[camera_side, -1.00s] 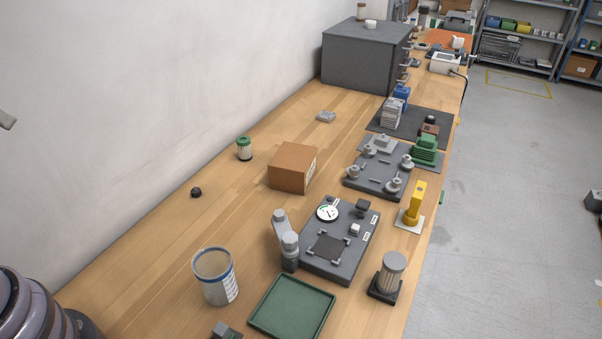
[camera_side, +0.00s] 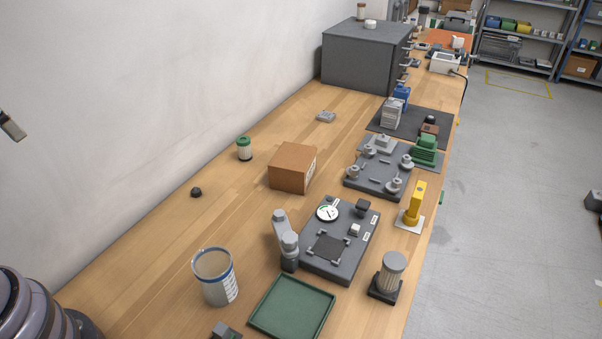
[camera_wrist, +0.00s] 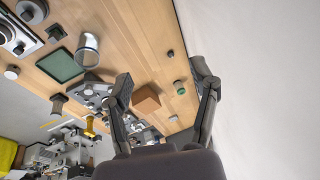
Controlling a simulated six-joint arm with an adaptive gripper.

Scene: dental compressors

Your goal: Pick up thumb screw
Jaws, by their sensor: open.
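A small black knob, which looks like the thumb screw (camera_side: 196,192), lies on the bare wood of the bench towards the wall side. It also shows in the wrist view as a dark dot (camera_wrist: 171,53), above and between my fingers. My gripper (camera_wrist: 162,72) is open, with its two dark fingers wide apart and nothing between them. It is high above the bench and well away from the knob. In the side view only a tip of my gripper (camera_side: 12,126) shows at the left edge.
A green-capped jar (camera_side: 244,149) and a cardboard box (camera_side: 292,167) stand beyond the knob. A clear tub with a blue rim (camera_side: 215,277) and a green tray (camera_side: 292,307) are nearer. The wall (camera_side: 130,90) runs along the bench's left edge. Wood around the knob is clear.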

